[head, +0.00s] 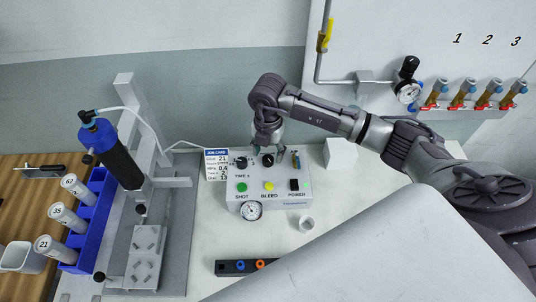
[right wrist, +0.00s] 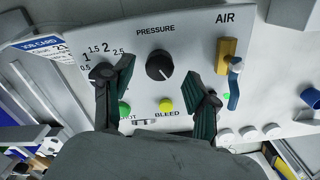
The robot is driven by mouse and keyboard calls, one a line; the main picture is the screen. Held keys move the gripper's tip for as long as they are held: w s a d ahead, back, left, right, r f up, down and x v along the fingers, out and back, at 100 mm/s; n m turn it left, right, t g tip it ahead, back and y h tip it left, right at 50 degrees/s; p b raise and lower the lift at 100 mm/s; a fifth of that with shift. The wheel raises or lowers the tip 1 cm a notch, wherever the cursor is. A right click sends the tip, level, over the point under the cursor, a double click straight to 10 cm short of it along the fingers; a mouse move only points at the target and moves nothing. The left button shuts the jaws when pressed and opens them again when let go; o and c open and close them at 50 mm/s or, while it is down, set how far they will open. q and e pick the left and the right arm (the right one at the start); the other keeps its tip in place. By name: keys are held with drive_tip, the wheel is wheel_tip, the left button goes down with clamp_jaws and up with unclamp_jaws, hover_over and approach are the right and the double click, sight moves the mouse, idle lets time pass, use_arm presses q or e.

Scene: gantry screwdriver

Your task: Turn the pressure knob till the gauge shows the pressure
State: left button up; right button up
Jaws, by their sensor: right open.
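A light grey dispenser box (head: 290,205) stands on the white bench. Its black pressure knob (right wrist: 160,66) shows in the right wrist view, its white pointer line aimed to the lower right; it also shows in the head view (head: 267,160). A round white gauge (head: 251,210) sits at the box's front; its reading is too small to tell. The job card (head: 216,163) stands left of the box, its figures barely legible. My right gripper (right wrist: 163,78) is open above the panel, one finger on either side of the pressure knob, apart from it. My left gripper is out of view.
Left of the pressure knob is the time knob (head: 241,162). Green and yellow buttons and the power switch (head: 294,184) lie below. A yellow-and-blue air valve (right wrist: 230,75) is close to the right finger.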

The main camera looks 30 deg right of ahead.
sight(268, 158)
wheel_tip(268, 158, up, 10)
idle(0.3)
drive_tip(key=shift+f, duration=0.1)
